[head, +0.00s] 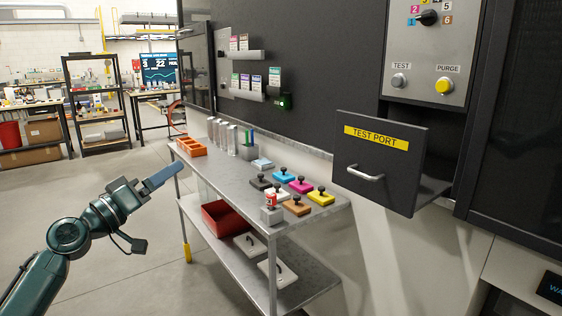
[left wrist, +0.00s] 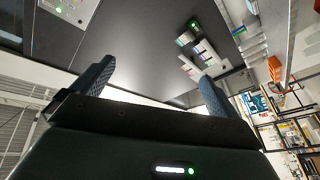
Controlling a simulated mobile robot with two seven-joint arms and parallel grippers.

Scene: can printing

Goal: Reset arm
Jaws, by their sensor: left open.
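My left arm comes in from the left in the head view. Its gripper (head: 163,176) is held in the air in front of the left end of the metal cart (head: 225,183), apart from it. In the left wrist view the two fingers of the left gripper (left wrist: 155,90) stand wide apart with nothing between them. My right gripper is in neither view.
The cart carries an orange bin (head: 191,147), colored blocks with black knobs such as the yellow one (head: 321,197), and a red bin (head: 226,219) below. The test port drawer (head: 380,160) juts out at right. The floor at left is clear.

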